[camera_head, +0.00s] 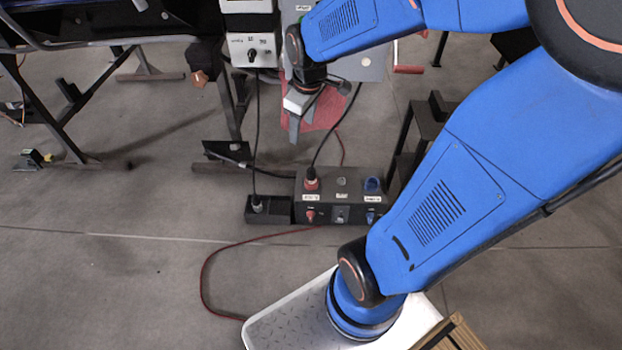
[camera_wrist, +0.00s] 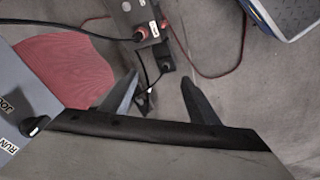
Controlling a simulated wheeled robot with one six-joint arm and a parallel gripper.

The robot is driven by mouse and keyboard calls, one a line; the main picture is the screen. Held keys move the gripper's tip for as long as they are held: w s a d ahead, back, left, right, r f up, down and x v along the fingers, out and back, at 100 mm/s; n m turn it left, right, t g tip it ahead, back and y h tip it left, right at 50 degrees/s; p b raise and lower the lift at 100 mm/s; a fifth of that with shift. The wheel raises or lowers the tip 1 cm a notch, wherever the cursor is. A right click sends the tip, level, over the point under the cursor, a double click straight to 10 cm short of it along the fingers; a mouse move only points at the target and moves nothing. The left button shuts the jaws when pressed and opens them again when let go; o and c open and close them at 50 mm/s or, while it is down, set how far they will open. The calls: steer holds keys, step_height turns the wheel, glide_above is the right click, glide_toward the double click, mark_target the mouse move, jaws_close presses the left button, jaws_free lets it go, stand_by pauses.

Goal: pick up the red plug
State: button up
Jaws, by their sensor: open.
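The red plug (camera_head: 311,183) sits upright in the top of a black socket box (camera_head: 340,203) on the floor, with a black cable rising from it. In the wrist view, the red plug (camera_wrist: 140,34) shows at the top with its cable running left. My gripper (camera_head: 298,128) is above and behind the box in the head view, apart from the plug. In the wrist view my gripper (camera_wrist: 158,80) has its two fingers spread with nothing between them, and the plug lies beyond the fingertips.
A small black block (camera_head: 264,211) with another cable stands left of the box. A red cable (camera_head: 205,278) loops over the floor. Black frame legs (camera_head: 408,135) stand close at right.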

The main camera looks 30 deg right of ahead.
steer(key=w+d+f+n+g, duration=0.2)
steer(key=w+d+f+n, duration=0.25)
steer(key=w+f, duration=0.6)
steer(key=n, duration=0.4)
glide_toward(311, 168)
steer(key=shift+w+a+f+m+g, duration=0.15)
steer(key=shift+f+m+g, duration=0.1)
steer(key=shift+g, duration=0.15)
step_height(311, 168, down, 7)
steer(key=shift+r, duration=0.1)
steer(key=shift+w+d+f, duration=0.1)
steer(key=shift+d+f, duration=0.1)
steer(key=shift+f, duration=1.2)
steer(key=shift+w+d+f, duration=0.1)
steer(key=shift+d+f, duration=0.05)
steer(key=shift+f, duration=1.3)
steer(key=shift+s, duration=0.1)
steer(key=c, duration=1.2)
